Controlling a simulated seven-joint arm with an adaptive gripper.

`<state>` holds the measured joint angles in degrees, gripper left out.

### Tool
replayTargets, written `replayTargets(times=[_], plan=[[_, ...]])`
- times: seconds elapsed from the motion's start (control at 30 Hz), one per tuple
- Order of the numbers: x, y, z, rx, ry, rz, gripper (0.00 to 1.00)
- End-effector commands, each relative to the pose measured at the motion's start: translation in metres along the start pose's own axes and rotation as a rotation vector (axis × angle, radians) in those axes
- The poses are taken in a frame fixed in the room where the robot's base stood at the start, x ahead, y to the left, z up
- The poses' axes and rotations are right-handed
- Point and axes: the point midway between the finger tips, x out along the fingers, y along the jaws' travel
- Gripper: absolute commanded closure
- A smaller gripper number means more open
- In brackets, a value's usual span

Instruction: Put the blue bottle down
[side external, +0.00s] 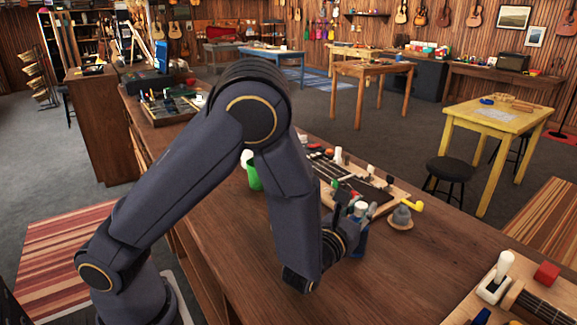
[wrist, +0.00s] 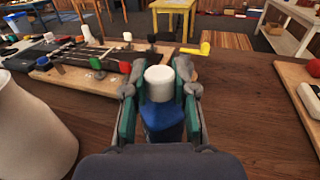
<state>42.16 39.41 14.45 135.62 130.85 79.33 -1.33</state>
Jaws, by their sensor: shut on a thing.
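The blue bottle (wrist: 163,122) has a white cap and sits upright between the green-padded fingers of my gripper (wrist: 158,100) in the wrist view. The fingers are shut on its sides. In the side external view the blue bottle (side external: 358,242) is partly hidden by my gripper (side external: 352,225), low over the wooden workbench (side external: 400,275). Its base is hard to see, so I cannot tell whether it touches the bench top.
A board with a fretboard and several coloured knobs (wrist: 85,58) lies just beyond the gripper. A large white rounded object (wrist: 30,130) is at left in the wrist view. Bare bench lies to the right.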

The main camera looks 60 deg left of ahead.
Motion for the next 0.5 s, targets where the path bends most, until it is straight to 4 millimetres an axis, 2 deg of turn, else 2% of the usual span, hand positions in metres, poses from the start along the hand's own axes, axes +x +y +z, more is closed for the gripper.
replayTargets(times=[0.07, 0.1, 0.3, 0.5], plan=[[0.0002, 0.0000, -0.0021, 0.001, -0.001, 0.000, 1.00], [0.0001, -0.0001, -0.0025, 0.000, 0.000, 0.000, 0.72], [0.0000, -0.0001, -0.0023, 0.000, 0.000, 0.000, 0.51], [0.0000, 0.0000, -0.0023, 0.000, 0.000, 0.000, 0.48]])
